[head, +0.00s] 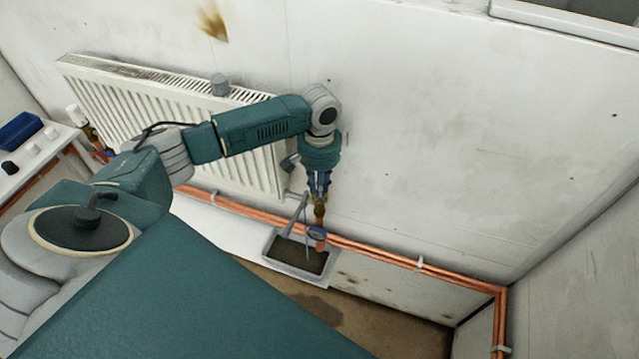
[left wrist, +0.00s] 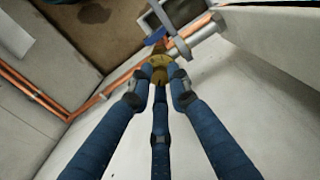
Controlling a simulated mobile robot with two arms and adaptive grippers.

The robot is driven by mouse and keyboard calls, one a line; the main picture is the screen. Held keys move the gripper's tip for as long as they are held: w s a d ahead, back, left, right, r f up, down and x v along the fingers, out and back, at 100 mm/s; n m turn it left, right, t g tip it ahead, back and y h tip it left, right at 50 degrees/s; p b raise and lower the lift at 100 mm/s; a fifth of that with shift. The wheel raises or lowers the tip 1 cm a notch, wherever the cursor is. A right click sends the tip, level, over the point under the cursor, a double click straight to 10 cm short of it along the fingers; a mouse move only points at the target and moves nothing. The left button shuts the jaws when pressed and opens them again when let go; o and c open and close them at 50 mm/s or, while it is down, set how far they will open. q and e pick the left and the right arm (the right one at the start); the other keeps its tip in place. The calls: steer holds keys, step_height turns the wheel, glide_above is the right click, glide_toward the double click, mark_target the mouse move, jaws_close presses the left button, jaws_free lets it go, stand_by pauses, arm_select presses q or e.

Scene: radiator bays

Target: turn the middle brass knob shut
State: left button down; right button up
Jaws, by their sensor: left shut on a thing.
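A brass knob (left wrist: 157,72) sits between the fingertips of my left gripper (left wrist: 159,80) in the left wrist view, and the three blue fingers are closed around it. In the head view my left gripper (head: 319,192) points down at the lower right end of the radiator, with brass (head: 320,211) showing just below the fingertips. The fingers hide much of the knob, so its turned position cannot be told. Whether it is the middle one of several knobs cannot be told either. My right gripper is in neither view.
A white radiator (head: 262,163) hangs on the stained wall behind my arm. Copper pipes (head: 385,252) run along the wall's foot. A shelf with small items is at far left.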

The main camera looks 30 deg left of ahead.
arm_select(q)
steer(key=m+p, duration=0.3)
steer(key=m, duration=0.1)
steer(key=shift+r, duration=0.15)
steer(key=m+p, duration=0.1)
steer(key=m, duration=0.1)
steer(key=shift+m, duration=0.4)
steer(key=m+p, duration=0.1)
steer(key=m, duration=0.1)
steer(key=shift+m, duration=0.3)
steer(key=m+p, duration=0.1)
steer(key=m, duration=0.3)
steer(key=shift+m, duration=0.3)
steer(key=m, duration=0.5)
steer(key=shift+m, duration=0.3)
